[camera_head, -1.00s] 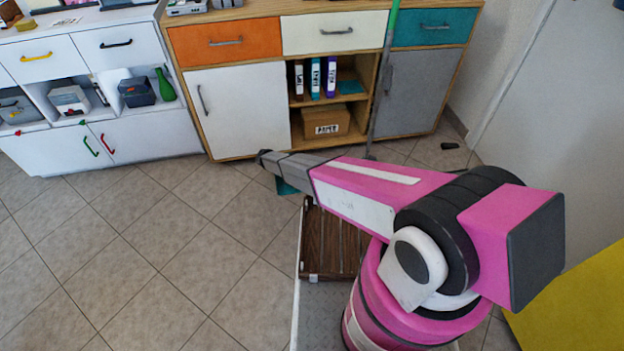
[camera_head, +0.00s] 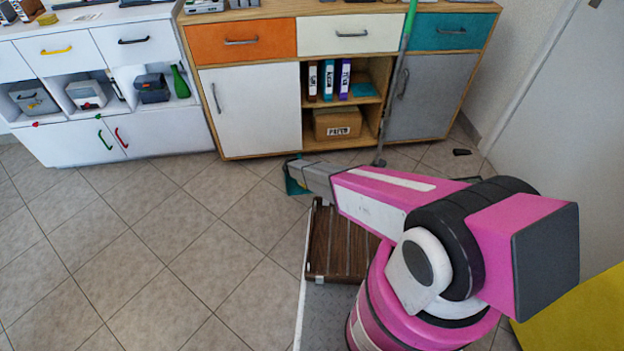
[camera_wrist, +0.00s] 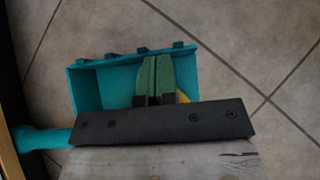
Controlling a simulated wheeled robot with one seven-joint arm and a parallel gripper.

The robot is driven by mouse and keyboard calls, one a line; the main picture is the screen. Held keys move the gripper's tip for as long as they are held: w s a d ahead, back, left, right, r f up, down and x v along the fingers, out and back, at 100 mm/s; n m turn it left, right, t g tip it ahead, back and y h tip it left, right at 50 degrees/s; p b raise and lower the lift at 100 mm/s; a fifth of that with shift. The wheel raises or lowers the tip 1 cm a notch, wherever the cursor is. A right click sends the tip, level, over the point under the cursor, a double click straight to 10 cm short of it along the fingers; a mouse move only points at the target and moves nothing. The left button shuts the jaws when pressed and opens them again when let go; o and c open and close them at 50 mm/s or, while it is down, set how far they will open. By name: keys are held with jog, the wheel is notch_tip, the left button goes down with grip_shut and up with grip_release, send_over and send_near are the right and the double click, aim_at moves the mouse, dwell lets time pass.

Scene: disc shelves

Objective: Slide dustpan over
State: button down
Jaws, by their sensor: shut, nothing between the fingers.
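The teal dustpan (camera_head: 293,187) lies on the tiled floor by the foot of the wooden cabinet, partly hidden by my gripper in the head view. In the wrist view the dustpan (camera_wrist: 95,88) shows its open pan, with its handle (camera_wrist: 42,137) at the lower left. My gripper (camera_wrist: 157,65) is shut, its green fingers together over the pan with nothing between them. I cannot tell whether the fingertips touch the pan. In the head view my gripper (camera_head: 290,168) points down at the dustpan.
A green-handled pole (camera_head: 403,70) stands against the wooden cabinet (camera_head: 312,148). A slatted brown rack (camera_head: 330,245) lies right in front of the dustpan. A small dark object (camera_head: 462,152) lies on the floor at right. The floor at left (camera_head: 150,230) is clear.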

jog(key=w+d, duration=0.1)
jog(key=d, duration=0.5)
jog(key=w+d, duration=0.2)
jog(key=d, duration=0.4)
jog(key=w+d, duration=0.1)
jog(key=d, duration=0.6)
jog(key=shift+w+d, duration=0.1)
jog(key=shift+w, duration=0.25)
